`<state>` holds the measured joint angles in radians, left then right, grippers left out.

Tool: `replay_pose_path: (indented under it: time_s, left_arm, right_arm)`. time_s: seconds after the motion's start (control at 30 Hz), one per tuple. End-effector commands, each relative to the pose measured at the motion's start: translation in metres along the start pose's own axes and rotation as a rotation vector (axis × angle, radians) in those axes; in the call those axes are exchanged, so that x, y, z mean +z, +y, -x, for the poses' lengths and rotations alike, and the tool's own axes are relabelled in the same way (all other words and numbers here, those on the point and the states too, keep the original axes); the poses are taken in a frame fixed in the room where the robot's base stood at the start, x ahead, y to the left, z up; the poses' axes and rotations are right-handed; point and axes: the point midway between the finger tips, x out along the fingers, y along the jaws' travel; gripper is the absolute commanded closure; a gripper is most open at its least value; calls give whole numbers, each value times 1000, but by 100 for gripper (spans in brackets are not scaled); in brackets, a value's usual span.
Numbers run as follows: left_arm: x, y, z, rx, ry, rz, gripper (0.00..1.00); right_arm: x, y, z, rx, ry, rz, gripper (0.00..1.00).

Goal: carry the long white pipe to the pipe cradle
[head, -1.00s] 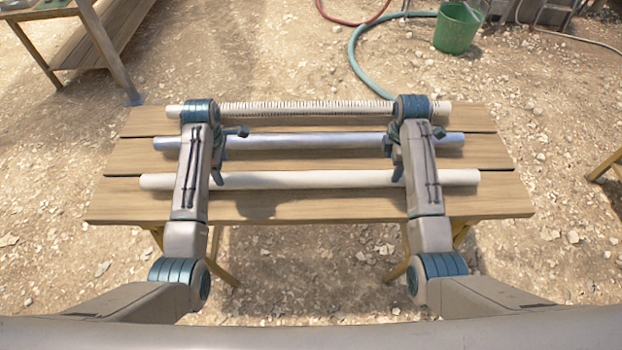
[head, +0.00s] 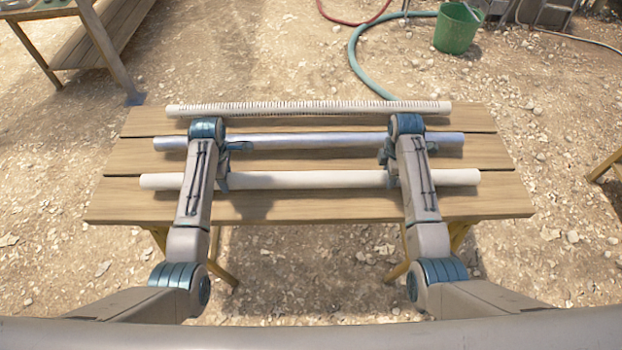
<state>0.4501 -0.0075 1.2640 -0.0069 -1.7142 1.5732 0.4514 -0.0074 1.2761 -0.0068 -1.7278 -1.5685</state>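A long plain white pipe (head: 308,180) lies across the front of the plank table, left to right. My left gripper (head: 223,181) points down at this pipe left of its middle, partly hidden by my arm. My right gripper (head: 391,180) points down at it right of its middle, also partly hidden. Both are at or just above the pipe; I cannot tell if the fingers touch it or are closed. The pipe looks to lie on the planks. I see no pipe cradle that I can identify.
A shiny grey pipe (head: 300,140) lies behind the white one, and a white slotted pipe (head: 310,107) lies along the back edge of the plank table (head: 300,208). A green bucket (head: 457,28) and a hose (head: 357,62) are on the gravel beyond. Another table (head: 98,45) stands back left.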

Motion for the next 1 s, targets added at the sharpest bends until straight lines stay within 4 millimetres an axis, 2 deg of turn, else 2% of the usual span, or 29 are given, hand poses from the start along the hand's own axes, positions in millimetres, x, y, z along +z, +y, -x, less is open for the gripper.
replay_pose_path:
  time_s: [0.03, 0.1, 0.53, 1.0]
  left_arm:
    - [0, 0, 0, 0, 0, 0, 87]
    - [0, 0, 0, 0, 0, 0, 100]
    - [0, 1, 7, 2, 0, 0, 100]
    - [0, 0, 46, 1, 0, 0, 100]
  right_arm:
    - [0, 0, 0, 0, 0, 0, 87]
    - [0, 0, 0, 1, 0, 0, 100]
    - [0, 1, 7, 2, 0, 0, 100]
    - [0, 1, 46, 2, 0, 0, 100]
